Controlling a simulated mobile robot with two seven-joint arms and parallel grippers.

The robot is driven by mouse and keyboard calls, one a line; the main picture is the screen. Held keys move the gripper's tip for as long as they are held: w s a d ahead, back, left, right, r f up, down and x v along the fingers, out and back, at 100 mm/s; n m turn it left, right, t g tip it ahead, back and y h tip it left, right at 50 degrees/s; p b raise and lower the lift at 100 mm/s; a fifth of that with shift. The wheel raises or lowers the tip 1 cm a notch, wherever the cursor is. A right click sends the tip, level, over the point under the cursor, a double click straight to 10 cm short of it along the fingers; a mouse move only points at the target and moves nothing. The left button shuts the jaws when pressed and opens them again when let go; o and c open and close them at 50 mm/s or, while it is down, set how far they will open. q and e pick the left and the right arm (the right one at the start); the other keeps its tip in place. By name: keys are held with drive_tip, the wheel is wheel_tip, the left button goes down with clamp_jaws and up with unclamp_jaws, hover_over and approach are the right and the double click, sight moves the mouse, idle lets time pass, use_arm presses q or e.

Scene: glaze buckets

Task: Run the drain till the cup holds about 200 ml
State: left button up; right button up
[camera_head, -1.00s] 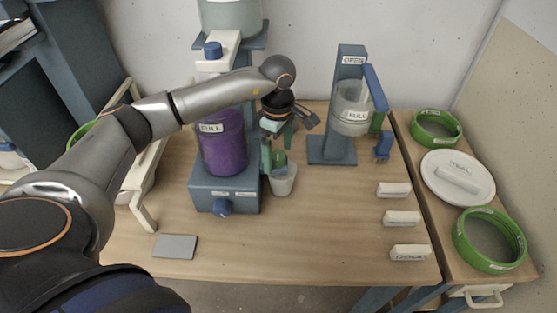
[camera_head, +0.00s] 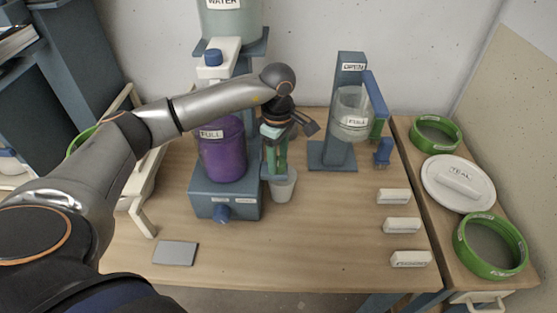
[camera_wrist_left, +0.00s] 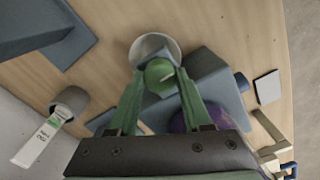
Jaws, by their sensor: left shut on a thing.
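The purple bucket (camera_head: 222,158) labelled FULL stands on a blue-grey base at centre left. A pale cup (camera_head: 282,187) stands on the table at the base's right side, below my left gripper. My left gripper (camera_head: 276,172) points down with its green fingers. In the left wrist view its fingertips (camera_wrist_left: 158,82) are closed on a round green drain knob (camera_wrist_left: 158,71). The cup (camera_wrist_left: 151,44) shows beyond the knob there, partly hidden by it. The liquid level in the cup cannot be made out. My right gripper is not in view.
A clear container (camera_head: 350,118) labelled FULL hangs on a blue-grey stand (camera_head: 344,156) to the right. Several white label blocks (camera_head: 401,226) line the right table side. The front middle of the table is clear.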

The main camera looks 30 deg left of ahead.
use_arm(q)
clamp_jaws()
drive_tip(key=n, duration=0.3)
drive_tip(key=shift+n+p, duration=0.3)
